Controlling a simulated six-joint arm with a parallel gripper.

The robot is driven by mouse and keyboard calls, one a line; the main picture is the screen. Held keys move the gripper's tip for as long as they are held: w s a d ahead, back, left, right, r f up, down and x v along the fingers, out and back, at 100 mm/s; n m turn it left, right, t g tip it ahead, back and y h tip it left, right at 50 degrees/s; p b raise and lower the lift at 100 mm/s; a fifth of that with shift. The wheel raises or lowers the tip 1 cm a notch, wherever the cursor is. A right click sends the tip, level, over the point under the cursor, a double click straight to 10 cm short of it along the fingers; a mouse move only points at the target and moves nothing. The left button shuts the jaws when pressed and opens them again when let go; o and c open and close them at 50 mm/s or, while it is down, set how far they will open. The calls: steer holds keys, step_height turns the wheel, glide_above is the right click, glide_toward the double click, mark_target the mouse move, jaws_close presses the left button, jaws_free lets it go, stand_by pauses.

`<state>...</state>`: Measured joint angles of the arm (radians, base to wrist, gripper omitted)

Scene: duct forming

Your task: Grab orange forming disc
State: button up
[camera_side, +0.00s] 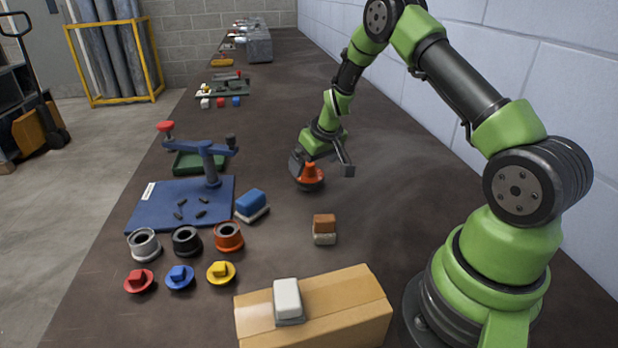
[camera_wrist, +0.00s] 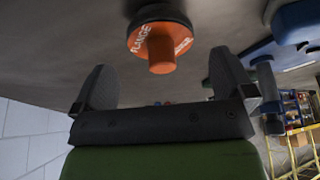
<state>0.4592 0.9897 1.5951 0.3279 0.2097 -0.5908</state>
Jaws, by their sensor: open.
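The orange forming disc (camera_side: 310,176) sits on the dark bench top below my gripper in the side view. It has a raised orange knob and a dark lower rim. In the wrist view the orange disc (camera_wrist: 160,42) shows beyond the fingers, with white lettering that reads "FLANGE" on its face. My gripper (camera_side: 322,165) is open over the disc, with a finger to each side. In the wrist view my gripper (camera_wrist: 165,88) has its two fingers wide apart, with nothing between them; the disc lies just past the fingertips.
Red (camera_side: 139,281), blue (camera_side: 180,277) and yellow (camera_side: 221,272) discs lie at the front left, near several ring-shaped parts. Bench right of the disc is clear.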

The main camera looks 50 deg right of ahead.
mark_target(312, 165)
steer(key=x, duration=0.5)
steer(key=shift+f, duration=0.1)
steer(key=c, duration=1)
steer(key=shift+c, duration=0.5)
